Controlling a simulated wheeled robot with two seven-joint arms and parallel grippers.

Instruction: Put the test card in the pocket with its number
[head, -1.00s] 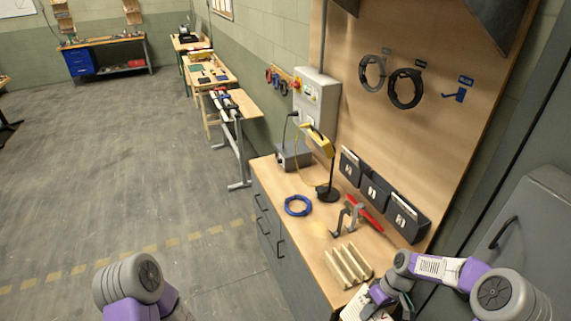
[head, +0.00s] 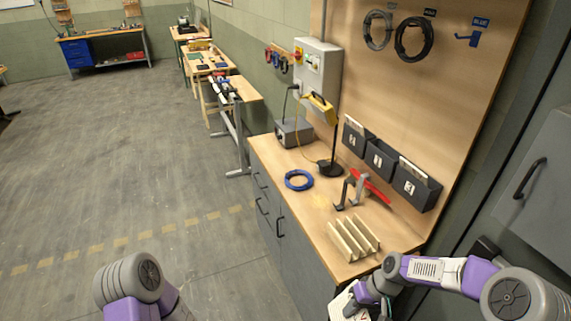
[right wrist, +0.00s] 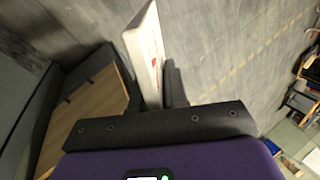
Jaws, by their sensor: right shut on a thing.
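The white test card (right wrist: 147,50) is between the fingers of my right gripper (right wrist: 165,85) in the right wrist view; its number is not readable. In the head view the card (head: 342,304) shows at the bottom edge, by the bench's near end, with the right gripper (head: 356,300) partly cut off. Three black pockets hang in a row on the wooden board: left (head: 352,142), middle (head: 377,163) and right (head: 408,190). Each has a small white number label, too small to read surely. Pale cards stick up from the left and right pockets. My left gripper is out of view.
On the bench (head: 336,262) lie a ridged wooden rack (head: 353,240), a blue cable coil (head: 298,180), a red-handled tool (head: 370,187) and a grey bracket (head: 350,190). A grey cabinet (head: 535,190) stands at right.

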